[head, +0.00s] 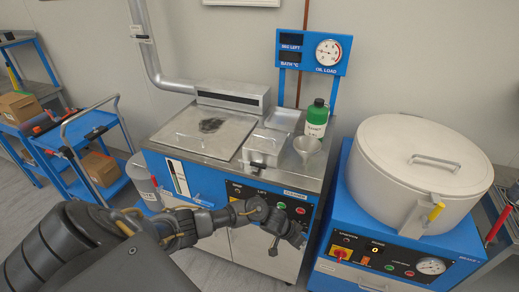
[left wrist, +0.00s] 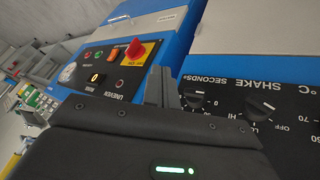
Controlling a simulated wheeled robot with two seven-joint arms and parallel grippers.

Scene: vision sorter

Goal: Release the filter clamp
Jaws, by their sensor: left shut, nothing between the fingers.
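I cannot tell for certain which part is the filter clamp. A yellow-handled lever (head: 436,212) stands on the front of the round white drum (head: 385,165) at the right in the head view. My left gripper (head: 274,246) is in front of the middle machine's control panel (head: 285,204), apart from the yellow lever. Its fingers are shut and empty; they also show in the left wrist view (left wrist: 164,88), in front of the panels. The arm and gripper hide part of the middle machine's front. My right gripper is not in view.
A red-yellow switch (left wrist: 135,52) and knobs (left wrist: 260,107) show close by in the left wrist view. A blue trolley (head: 95,165) stands left.

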